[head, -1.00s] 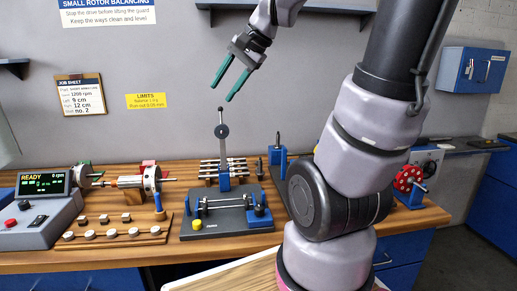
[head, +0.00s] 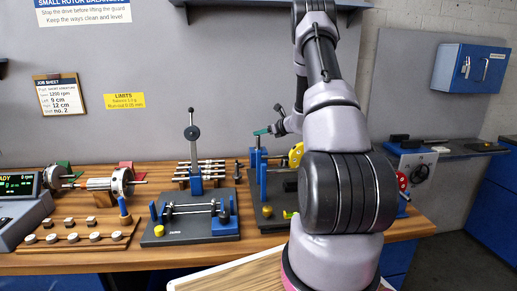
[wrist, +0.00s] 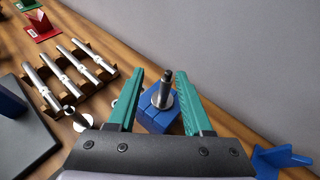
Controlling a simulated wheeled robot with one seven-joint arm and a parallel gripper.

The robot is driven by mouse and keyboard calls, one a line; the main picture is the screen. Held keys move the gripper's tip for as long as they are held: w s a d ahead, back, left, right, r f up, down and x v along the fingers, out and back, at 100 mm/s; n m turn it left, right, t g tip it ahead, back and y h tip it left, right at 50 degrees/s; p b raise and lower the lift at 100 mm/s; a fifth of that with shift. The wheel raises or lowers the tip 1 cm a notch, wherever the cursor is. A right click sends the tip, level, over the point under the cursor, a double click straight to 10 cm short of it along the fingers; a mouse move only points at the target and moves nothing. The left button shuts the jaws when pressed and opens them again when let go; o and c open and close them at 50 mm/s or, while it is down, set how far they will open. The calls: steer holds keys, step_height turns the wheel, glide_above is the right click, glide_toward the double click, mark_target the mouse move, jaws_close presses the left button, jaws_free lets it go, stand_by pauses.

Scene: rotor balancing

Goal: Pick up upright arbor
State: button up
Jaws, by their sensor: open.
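An upright arbor (wrist: 163,92) with a dark threaded tip and a silver flange stands on a blue block (wrist: 157,121) in the wrist view. My gripper (wrist: 159,74) is open, with one green finger on each side of the arbor in that picture. I see no finger touching it, and the depth between them is hard to judge. A second upright arbor (wrist: 76,119) stands on the bench to the left of the fingers.
Several silver arbors lie on a wooden rack (wrist: 96,84). A dark base plate (wrist: 22,143) is at lower left. A blue V-shaped piece (wrist: 283,159) is at lower right. The grey wall (wrist: 235,50) is close behind the bench.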

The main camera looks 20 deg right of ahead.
mark_target(258, 144)
steer(key=shift+w+d+f, duration=0.2)
steer(key=shift+w+f, duration=0.05)
steer(key=shift+f, duration=0.15)
steer(key=x, duration=0.4)
steer(key=d+x, duration=0.1)
steer(key=x, duration=0.2)
steer(key=shift+w+a+f, duration=0.1)
steer(key=shift+w+f, duration=0.05)
steer(key=shift+f, duration=0.1)
jaws_close()
stand_by(0.8)
